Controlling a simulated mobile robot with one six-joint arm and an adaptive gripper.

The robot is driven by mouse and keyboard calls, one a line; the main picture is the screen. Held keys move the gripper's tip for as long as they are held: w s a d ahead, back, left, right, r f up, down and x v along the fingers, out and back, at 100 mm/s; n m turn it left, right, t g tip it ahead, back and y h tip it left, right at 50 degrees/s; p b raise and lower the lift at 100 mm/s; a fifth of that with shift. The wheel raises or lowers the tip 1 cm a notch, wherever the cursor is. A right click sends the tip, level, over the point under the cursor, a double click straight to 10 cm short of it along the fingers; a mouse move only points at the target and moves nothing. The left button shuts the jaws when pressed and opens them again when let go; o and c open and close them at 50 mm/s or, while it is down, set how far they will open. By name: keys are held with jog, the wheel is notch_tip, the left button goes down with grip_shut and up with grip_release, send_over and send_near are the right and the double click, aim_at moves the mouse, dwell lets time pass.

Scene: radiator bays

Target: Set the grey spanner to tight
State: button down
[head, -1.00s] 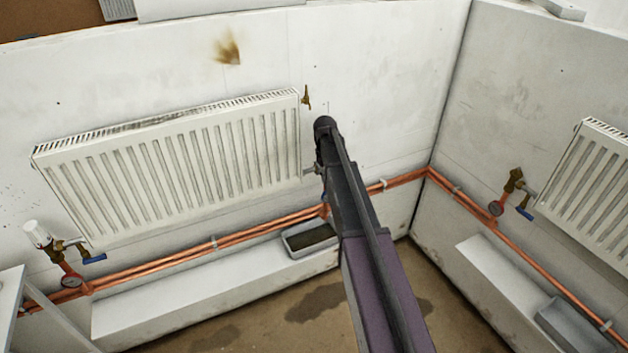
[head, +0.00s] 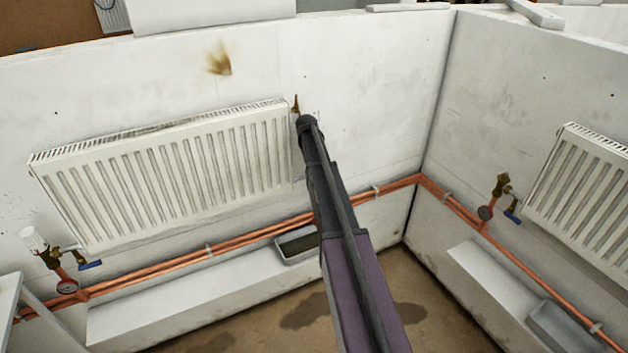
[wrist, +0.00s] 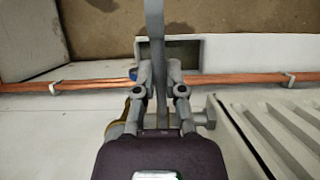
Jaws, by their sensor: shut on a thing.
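In the wrist view the grey spanner (wrist: 154,32) is a long flat bar running from the top edge down between my fingers. My gripper (wrist: 160,80) is shut on it, one finger on each side. The lower end of the spanner is hidden by my gripper, so I cannot tell how it sits on the fitting. Brass (wrist: 118,130) and a grey stub (wrist: 205,115) of the radiator valve show around my gripper, with a bit of blue handle (wrist: 133,73). In the head view my arm hides the gripper, the spanner and this valve.
A white radiator (head: 170,175) hangs left of my arm, with a brass fitting (head: 295,104) at its top right corner. Copper pipes (head: 210,252) run along the wall above a grey tray (head: 292,250). A second radiator (head: 590,190) hangs on the right wall.

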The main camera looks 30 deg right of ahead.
jog(key=shift+w+a, duration=0.2)
jog(key=shift+w, duration=0.05)
jog(key=c, duration=0.7)
grip_release()
jog(key=shift+c, duration=0.2)
jog(key=shift+d, duration=0.15)
jog(key=shift+s, duration=0.1)
